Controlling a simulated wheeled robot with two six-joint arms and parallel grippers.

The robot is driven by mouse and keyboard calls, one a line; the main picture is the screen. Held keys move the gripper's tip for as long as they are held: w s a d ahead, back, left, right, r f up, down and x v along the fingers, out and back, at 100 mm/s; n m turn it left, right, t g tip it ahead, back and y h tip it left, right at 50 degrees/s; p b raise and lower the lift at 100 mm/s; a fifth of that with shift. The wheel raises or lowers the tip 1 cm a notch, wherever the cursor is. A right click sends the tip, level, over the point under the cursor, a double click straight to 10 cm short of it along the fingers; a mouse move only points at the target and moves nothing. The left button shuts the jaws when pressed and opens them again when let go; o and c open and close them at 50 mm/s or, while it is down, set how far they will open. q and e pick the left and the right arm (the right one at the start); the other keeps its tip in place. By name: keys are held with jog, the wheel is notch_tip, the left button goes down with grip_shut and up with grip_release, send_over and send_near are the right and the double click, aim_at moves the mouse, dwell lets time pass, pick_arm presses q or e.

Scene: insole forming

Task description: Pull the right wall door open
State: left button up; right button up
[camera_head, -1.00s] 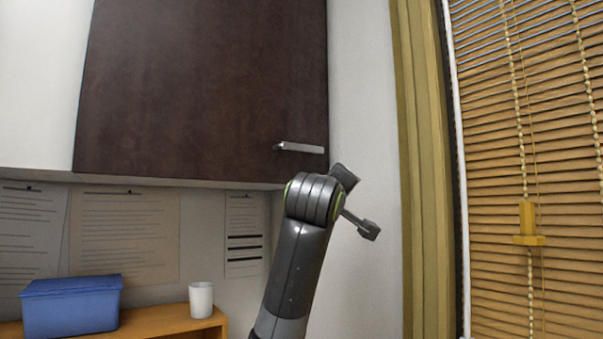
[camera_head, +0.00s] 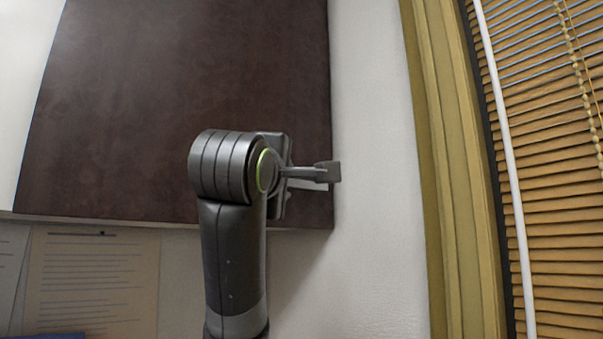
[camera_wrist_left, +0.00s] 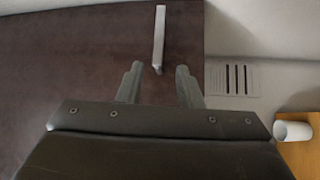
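The right wall door (camera_head: 170,100) is a dark brown panel that looks closed. It also fills the left of the left wrist view (camera_wrist_left: 70,55). Its pale bar handle (camera_head: 308,187) is near the lower right corner, partly hidden behind my left gripper (camera_head: 328,172). In the left wrist view my gripper (camera_wrist_left: 159,68) is open, with its two fingers apart. The near end of the handle (camera_wrist_left: 159,38) shows in the gap between the fingertips. I cannot tell whether they touch. My right gripper is not in view.
A white wall (camera_head: 370,150) and a yellowish window frame (camera_head: 447,150) with wooden blinds (camera_head: 560,220) stand to the right. Papers (camera_head: 90,285) hang below the door. A white cup (camera_wrist_left: 292,131) and an orange-brown wooden surface (camera_wrist_left: 302,155) show in the left wrist view.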

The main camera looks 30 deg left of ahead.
aim_at(303, 185)
pick_arm(q)
jog(key=p+x, duration=0.7)
jog(key=x, duration=0.7)
jog(key=shift+w+a, duration=0.1)
jog(key=shift+w, duration=0.35)
grip_shut()
